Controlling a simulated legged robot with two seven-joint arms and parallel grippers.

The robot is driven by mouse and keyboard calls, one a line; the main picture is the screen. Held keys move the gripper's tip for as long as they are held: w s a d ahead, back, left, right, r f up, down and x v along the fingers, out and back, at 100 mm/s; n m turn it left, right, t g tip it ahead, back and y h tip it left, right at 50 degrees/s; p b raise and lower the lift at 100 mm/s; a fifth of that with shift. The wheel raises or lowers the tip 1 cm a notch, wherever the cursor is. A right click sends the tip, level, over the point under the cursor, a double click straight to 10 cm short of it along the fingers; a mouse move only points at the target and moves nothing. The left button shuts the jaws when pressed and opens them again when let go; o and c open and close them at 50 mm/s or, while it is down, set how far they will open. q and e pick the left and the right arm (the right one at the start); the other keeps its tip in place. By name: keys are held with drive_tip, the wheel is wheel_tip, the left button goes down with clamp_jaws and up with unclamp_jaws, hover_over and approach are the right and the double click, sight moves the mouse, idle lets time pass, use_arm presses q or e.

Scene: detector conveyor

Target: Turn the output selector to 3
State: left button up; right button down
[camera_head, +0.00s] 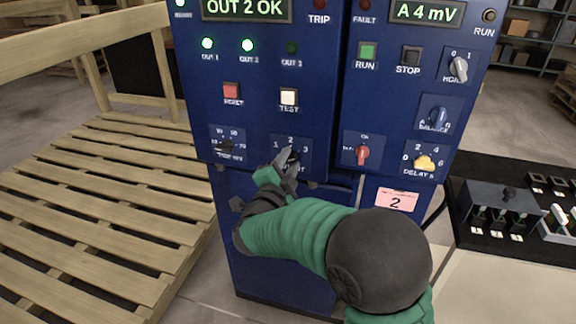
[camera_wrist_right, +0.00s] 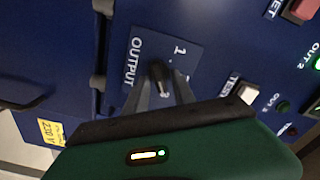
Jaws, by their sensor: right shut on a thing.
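The output selector (camera_head: 293,154) is a small dark knob on a plate marked 1, 2, 3, low on the left blue cabinet panel. My right gripper (camera_head: 285,161) is at the knob, with its fingers closed around it and partly hiding it. In the right wrist view the black selector knob (camera_wrist_right: 156,70) sits between the two fingers of the right gripper (camera_wrist_right: 160,88), beside the word OUTPUT. Which number the knob points to is hard to tell. The display (camera_head: 246,8) reads OUT 2 OK. My left gripper is not in view.
The OUT 1 (camera_head: 207,43) and OUT 2 (camera_head: 247,45) lamps are lit green; OUT 3 (camera_head: 291,48) is dark. The red reset (camera_head: 231,91) and white test (camera_head: 289,97) buttons are above the selector. A red knob (camera_head: 362,154) is to its right. Wooden pallets (camera_head: 90,215) lie left.

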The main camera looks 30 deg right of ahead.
drive_tip(key=shift+f, duration=0.25)
drive_tip(key=c, duration=1.5)
unclamp_jaws()
drive_tip(key=shift+o, duration=0.3)
drive_tip(key=shift+s+r, duration=0.1)
drive_tip(key=p+v, duration=0.1)
drive_tip(key=v, duration=1.6)
drive_tip(key=shift+p, duration=0.35)
